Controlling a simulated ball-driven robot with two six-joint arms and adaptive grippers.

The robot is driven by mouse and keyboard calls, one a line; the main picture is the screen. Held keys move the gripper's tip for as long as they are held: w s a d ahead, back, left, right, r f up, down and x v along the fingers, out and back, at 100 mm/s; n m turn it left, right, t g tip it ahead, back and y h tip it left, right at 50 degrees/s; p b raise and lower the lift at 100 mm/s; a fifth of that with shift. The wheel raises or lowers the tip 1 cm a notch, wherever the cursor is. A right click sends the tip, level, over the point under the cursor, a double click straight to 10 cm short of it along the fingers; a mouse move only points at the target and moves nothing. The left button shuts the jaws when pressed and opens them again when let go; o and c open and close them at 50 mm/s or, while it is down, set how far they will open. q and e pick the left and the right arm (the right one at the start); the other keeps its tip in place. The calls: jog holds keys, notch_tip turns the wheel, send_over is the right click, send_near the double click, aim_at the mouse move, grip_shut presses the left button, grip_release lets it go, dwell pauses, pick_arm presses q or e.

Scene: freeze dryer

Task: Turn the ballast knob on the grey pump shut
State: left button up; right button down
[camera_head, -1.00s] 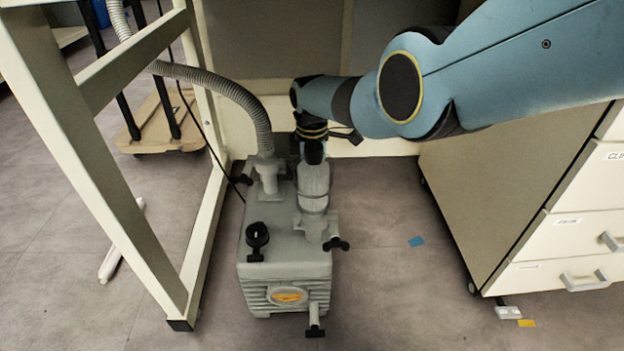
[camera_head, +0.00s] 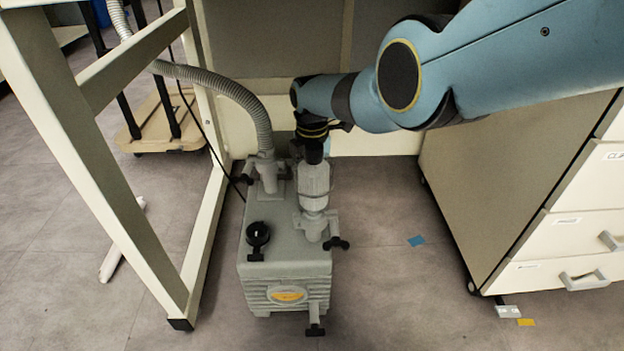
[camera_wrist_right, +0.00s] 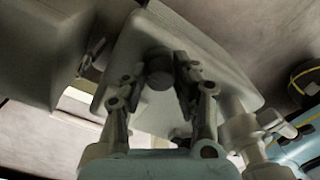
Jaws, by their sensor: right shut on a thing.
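The grey pump (camera_head: 284,262) stands on the floor, with a ribbed hose running up from its back left. In the right wrist view, a dark round knob (camera_wrist_right: 157,65) on the pump's pale housing (camera_wrist_right: 205,45) sits between the two fingertips of my right gripper (camera_wrist_right: 159,80), which is shut on it. In the head view, my right arm reaches in from the right and its wrist hangs over the back of the pump; the fingers and this knob are hidden there. The knob's turn angle cannot be told. My left gripper is not in view.
A black-handled cap (camera_head: 257,237) is on the pump's top and a dark handle (camera_head: 336,243) is at its right. A pale bench frame (camera_head: 110,160) stands to the left, a drawer cabinet (camera_head: 550,215) to the right.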

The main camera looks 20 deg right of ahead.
dwell(0.3)
jog(key=c, duration=1)
grip_release()
jog(key=shift+c, duration=0.2)
jog(key=shift+r, duration=0.15)
jog(key=shift+w+r, duration=0.1)
jog(key=shift+r, duration=0.2)
notch_tip(320, 180, up, 11)
